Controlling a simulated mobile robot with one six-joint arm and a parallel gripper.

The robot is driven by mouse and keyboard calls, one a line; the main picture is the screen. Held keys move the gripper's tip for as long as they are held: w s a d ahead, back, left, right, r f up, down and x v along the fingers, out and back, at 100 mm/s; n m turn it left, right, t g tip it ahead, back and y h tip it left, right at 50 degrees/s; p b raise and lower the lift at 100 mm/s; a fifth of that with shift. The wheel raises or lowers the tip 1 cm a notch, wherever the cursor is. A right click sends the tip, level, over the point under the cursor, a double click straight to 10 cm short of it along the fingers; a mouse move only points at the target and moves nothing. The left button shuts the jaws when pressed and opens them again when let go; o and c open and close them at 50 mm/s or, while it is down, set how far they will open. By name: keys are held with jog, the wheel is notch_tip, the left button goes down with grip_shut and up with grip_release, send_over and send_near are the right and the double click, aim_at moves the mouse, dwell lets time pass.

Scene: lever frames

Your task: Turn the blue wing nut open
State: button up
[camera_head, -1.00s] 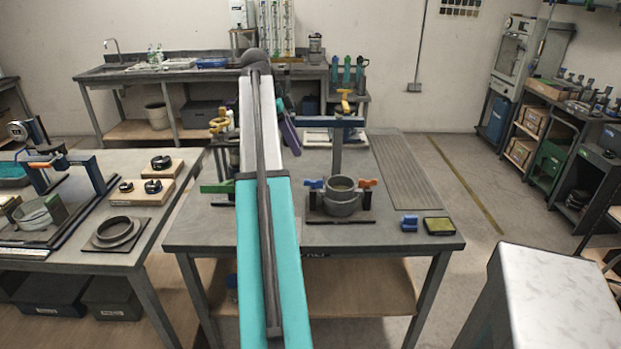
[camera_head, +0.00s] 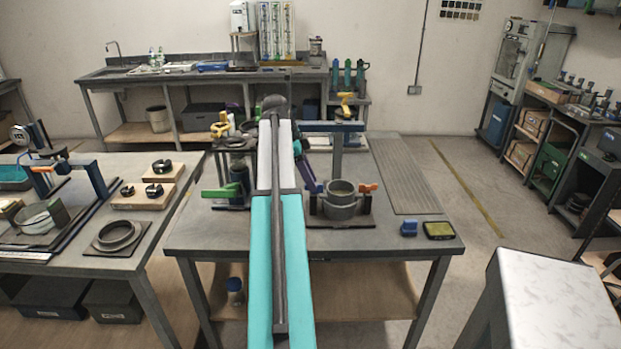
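A grey ring-shaped fixture (camera_head: 341,200) stands on a dark plate on the middle bench. An orange wing nut (camera_head: 367,187) is on its right side. The blue wing nut is on the fixture's left side, now mostly covered by the purple end part of my arm. My gripper (camera_head: 314,190) is down at that left side, close to the blue wing nut. Its fingers are too small and covered to make out, so I cannot tell whether they touch or grip the nut.
A green-handled fixture (camera_head: 222,190) stands left of my arm. A post with a blue crossbar (camera_head: 334,127) rises behind the ring fixture. A small blue block (camera_head: 409,228) and a yellow-topped pad (camera_head: 438,230) lie at the front right. The ribbed mat (camera_head: 405,175) is clear.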

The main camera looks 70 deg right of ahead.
jog(key=shift+f, duration=0.1)
grip_shut()
jog(key=shift+s+n, duration=0.1)
jog(key=shift+n, duration=0.3)
jog(key=n, duration=0.1)
jog(key=n+h, duration=0.1)
jog(key=n, duration=0.1)
jog(key=shift+s+a+t+p, duration=0.1)
jog(key=shift+a+t+p, duration=0.2)
jog(key=shift+p, duration=0.1)
jog(key=n+t+h, duration=0.1)
jog(key=n, duration=0.2)
jog(key=shift+s+n+p, duration=0.15)
jog(key=shift+n+p, duration=0.15)
jog(key=shift+p, duration=0.1)
jog(key=n, duration=0.2)
jog(key=n+t+p, duration=0.1)
jog(key=n, duration=0.1)
jog(key=n+t+h, duration=0.1)
jog(key=shift+s+a+n+p, duration=0.1)
jog(key=shift+s+n+p, duration=0.2)
jog(key=shift+n, duration=0.1)
jog(key=n+t, duration=0.1)
jog(key=n, duration=0.1)
jog(key=n+t+p, duration=0.1)
jog(key=n, duration=0.1)
jog(key=shift+s+n, duration=0.2)
jog(key=shift+n, duration=0.1)
